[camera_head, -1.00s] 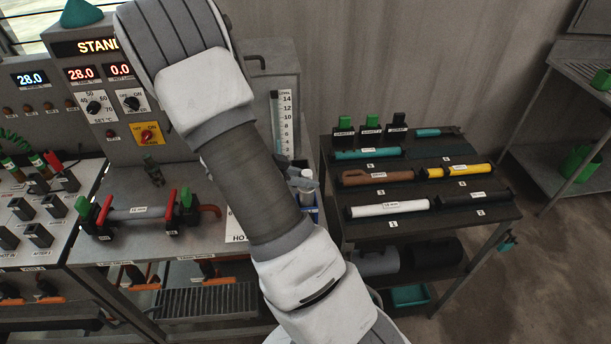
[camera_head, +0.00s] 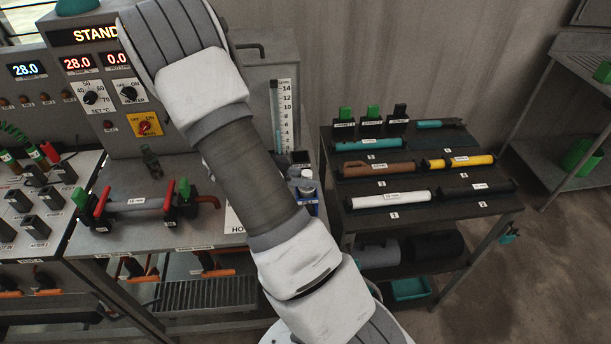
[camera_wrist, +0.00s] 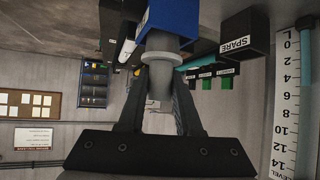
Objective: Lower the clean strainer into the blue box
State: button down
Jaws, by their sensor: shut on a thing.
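The strainer, a grey cylinder with a pale ring (camera_wrist: 158,60), is between the two dark fingers of my gripper (camera_wrist: 160,105) in the wrist view, which is upside down. My gripper is shut on it. The blue box (camera_wrist: 180,22) is right at the strainer's far end in that view; I cannot tell whether the end is inside it. In the head view the blue box (camera_head: 313,207) shows partly to the right of my arm, with the pale strainer top (camera_head: 306,184) over it. My arm hides most of my gripper there.
A black box marked SPARE (camera_wrist: 236,43) stands close to the blue box. A level gauge (camera_head: 283,115) on a grey tank rises behind. To the right is a dark rack (camera_head: 430,215) with several tubes. A bench (camera_head: 130,235) with a clamped pipe is at left.

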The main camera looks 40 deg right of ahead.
jog(key=shift+f+b, duration=0.4)
jog(key=shift+f, duration=0.55)
jog(key=c, duration=0.5)
grip_release()
jog(key=shift+r, duration=0.1)
jog(key=a+r+p, duration=0.1)
jog(key=r+p, duration=0.1)
jog(key=a+r+p, duration=0.1)
jog(key=r+p, duration=0.1)
jog(key=p, duration=0.1)
jog(key=a+r+p, duration=0.1)
jog(key=r+p, duration=0.1)
jog(key=shift+w+r+p, duration=0.1)
jog(key=shift+w+p, duration=0.2)
jog(key=shift+a, duration=0.1)
